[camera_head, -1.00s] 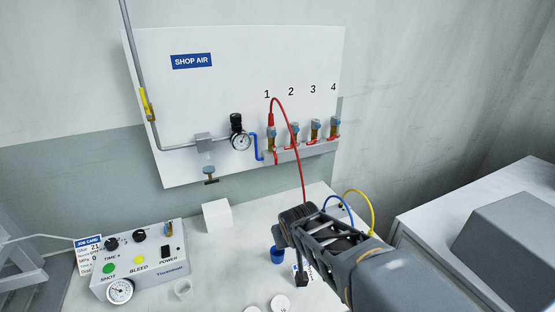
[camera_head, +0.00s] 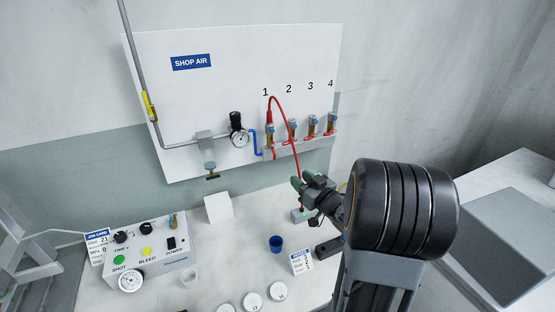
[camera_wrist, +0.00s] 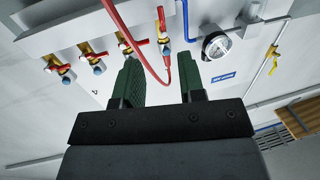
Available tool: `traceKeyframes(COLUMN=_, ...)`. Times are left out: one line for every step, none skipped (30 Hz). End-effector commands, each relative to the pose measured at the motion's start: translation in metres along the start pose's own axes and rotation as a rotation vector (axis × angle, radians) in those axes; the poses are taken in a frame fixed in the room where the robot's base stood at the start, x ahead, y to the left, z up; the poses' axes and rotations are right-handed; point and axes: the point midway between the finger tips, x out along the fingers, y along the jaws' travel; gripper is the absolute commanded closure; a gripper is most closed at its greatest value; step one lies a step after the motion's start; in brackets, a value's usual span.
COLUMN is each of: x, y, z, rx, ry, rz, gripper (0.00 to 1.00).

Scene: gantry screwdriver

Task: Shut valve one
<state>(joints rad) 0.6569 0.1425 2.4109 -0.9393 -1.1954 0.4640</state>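Valve one (camera_head: 270,137) is the leftmost in the row on the white wall panel, under the numeral 1, with a red hose (camera_head: 289,122) on its outlet. In the wrist view, which is upside down, valve one (camera_wrist: 164,42) has its red handle (camera_wrist: 161,18) in line with its body. The handles of the other valves lie across theirs. My gripper (camera_head: 297,184) is below and in front of the valve row. In the wrist view my gripper (camera_wrist: 160,72) has its green fingers apart and empty, with valve one beyond, between them. They touch no valve.
The red hose hangs between my gripper and the panel. A pressure gauge (camera_head: 240,141) and blue tube (camera_head: 255,145) are left of the valves. On the bench are a control box (camera_head: 150,258), a white block (camera_head: 218,208), a blue cup (camera_head: 276,243) and several white discs.

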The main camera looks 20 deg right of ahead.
Motion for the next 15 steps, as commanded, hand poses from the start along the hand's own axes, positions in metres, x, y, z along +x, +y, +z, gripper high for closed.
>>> traceKeyframes(x=0.007, y=-0.001, z=0.000, rx=0.002, ry=0.001, rz=-0.005, gripper=0.63)
traceKeyframes(x=0.012, y=-0.001, z=0.000, rx=0.002, ry=0.001, rz=-0.005, gripper=0.63)
traceKeyframes(x=0.019, y=-0.002, z=0.001, rx=0.002, ry=0.001, rz=-0.007, gripper=0.63)
traceKeyframes(x=0.025, y=-0.002, z=0.000, rx=0.001, ry=0.002, rz=-0.006, gripper=0.63)
traceKeyframes(x=0.031, y=-0.002, z=0.000, rx=0.002, ry=0.001, rz=-0.006, gripper=0.63)
traceKeyframes(x=0.040, y=-0.002, z=0.000, rx=0.001, ry=0.001, rz=-0.006, gripper=0.63)
traceKeyframes(x=0.045, y=-0.002, z=0.001, rx=0.002, ry=0.000, rz=-0.006, gripper=0.63)
traceKeyframes(x=0.051, y=-0.002, z=0.000, rx=0.001, ry=0.001, rz=-0.006, gripper=0.63)
traceKeyframes(x=0.059, y=-0.001, z=0.000, rx=0.002, ry=0.000, rz=-0.004, gripper=0.63)
traceKeyframes(x=0.065, y=-0.002, z=0.000, rx=0.001, ry=0.000, rz=-0.005, gripper=0.63)
traceKeyframes(x=0.070, y=-0.002, z=0.000, rx=0.001, ry=0.001, rz=-0.005, gripper=0.63)
traceKeyframes(x=0.078, y=-0.002, z=0.000, rx=0.001, ry=0.000, rz=-0.004, gripper=0.63)
traceKeyframes(x=0.083, y=-0.002, z=0.000, rx=0.001, ry=0.000, rz=-0.004, gripper=0.63)
traceKeyframes(x=0.088, y=-0.001, z=0.000, rx=0.000, ry=0.000, rz=-0.003, gripper=0.63)
traceKeyframes(x=0.094, y=-0.001, z=0.000, rx=0.001, ry=0.000, rz=-0.003, gripper=0.63)
